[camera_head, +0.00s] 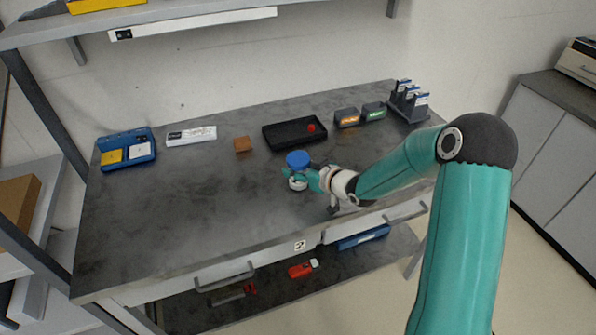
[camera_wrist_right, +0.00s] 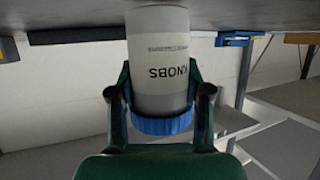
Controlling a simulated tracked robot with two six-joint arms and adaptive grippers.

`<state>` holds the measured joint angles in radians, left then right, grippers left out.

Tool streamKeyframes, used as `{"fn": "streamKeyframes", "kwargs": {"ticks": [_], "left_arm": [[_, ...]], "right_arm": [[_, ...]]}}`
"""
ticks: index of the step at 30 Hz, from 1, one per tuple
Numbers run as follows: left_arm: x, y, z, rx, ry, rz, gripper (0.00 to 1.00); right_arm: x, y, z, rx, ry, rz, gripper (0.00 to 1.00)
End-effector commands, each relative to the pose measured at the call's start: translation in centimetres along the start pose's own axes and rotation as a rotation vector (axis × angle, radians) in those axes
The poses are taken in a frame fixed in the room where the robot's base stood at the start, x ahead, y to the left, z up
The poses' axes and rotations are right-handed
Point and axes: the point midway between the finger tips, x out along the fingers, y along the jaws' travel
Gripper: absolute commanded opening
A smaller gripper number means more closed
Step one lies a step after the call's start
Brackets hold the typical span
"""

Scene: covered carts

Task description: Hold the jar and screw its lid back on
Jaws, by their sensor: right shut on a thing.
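A white jar (camera_head: 297,184) with a blue lid (camera_head: 298,158) is upright at the middle of the grey workbench. In the right wrist view, which is upside down, the jar (camera_wrist_right: 160,55) shows a label reading KNOBS, and the blue lid (camera_wrist_right: 162,125) sits at its mouth end. I cannot tell how tightly the lid is seated. The jar's base is at or very near the bench top. My left gripper is not in view.
Behind the jar are a black tray (camera_head: 275,137) with a red piece, a brown block (camera_head: 242,144), small labelled boxes (camera_head: 347,117) and a grey rack (camera_head: 408,105). A blue case (camera_head: 127,137) lies far left. The bench's left front is clear. A shelf (camera_head: 160,14) hangs above.

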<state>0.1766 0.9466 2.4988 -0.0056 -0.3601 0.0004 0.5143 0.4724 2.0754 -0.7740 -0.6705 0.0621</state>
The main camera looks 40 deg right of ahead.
Motion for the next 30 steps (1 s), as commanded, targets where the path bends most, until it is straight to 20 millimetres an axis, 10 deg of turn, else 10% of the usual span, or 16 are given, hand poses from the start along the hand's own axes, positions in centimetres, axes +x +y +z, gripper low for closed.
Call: {"fn": "streamKeyframes", "kwargs": {"ticks": [21,30], "left_arm": [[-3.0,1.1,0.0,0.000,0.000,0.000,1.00],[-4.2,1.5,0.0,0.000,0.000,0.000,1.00]], "right_arm": [[-6.4,0.0,-15.3,-0.004,0.004,0.002,0.07],[-7.4,0.1,-17.9,-0.001,0.001,0.002,0.07]]}}
